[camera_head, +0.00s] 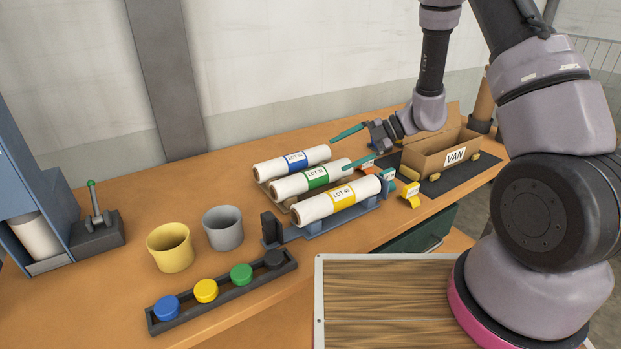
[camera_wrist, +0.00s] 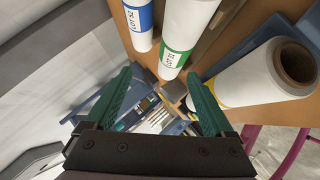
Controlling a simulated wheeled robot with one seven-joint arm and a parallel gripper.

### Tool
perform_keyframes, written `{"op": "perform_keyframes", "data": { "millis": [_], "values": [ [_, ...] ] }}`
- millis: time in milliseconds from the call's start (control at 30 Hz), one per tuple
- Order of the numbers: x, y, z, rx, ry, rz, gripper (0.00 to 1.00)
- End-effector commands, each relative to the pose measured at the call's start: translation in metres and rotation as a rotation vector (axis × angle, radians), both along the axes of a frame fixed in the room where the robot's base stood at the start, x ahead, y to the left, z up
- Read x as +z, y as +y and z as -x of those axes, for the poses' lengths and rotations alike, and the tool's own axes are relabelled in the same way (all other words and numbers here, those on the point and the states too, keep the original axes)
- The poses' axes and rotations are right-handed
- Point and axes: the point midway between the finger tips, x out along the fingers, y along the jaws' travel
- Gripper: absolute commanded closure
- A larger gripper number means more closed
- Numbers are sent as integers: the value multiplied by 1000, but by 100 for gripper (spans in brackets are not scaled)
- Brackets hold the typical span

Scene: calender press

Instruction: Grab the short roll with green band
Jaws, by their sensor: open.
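The white roll with the green band (camera_head: 287,187) lies on a rack between the blue-banded roll (camera_head: 265,169) behind and the yellow-banded roll (camera_head: 307,211) in front. Its right end is near my gripper (camera_head: 348,148), which is open and empty with teal fingers reaching left over the right ends of the rolls. In the wrist view the green-banded roll (camera_wrist: 183,25) shows above and between the fingertips (camera_wrist: 158,76), with the blue-banded roll to its left and the yellow-banded roll (camera_wrist: 250,77) to its right. Whether a finger touches a roll I cannot tell.
A cardboard box marked VAN (camera_head: 428,160) stands on a dark mat at right. Small coloured tags and blocks (camera_head: 411,195) lie near the rolls' right ends. A yellow cup (camera_head: 170,248), a grey cup (camera_head: 223,229) and a button strip (camera_head: 222,289) stand at left. The table behind the rolls is clear.

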Motion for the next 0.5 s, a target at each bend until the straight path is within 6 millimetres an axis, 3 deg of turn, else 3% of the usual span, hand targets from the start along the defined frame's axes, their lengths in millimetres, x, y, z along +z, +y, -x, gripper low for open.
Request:
{"op": "perform_keyframes", "data": {
  "millis": [200,500],
  "values": [
    [-42,-1,1,1,3,1,12],
    [-53,22,1,6,-1,1,12]
  ]
}}
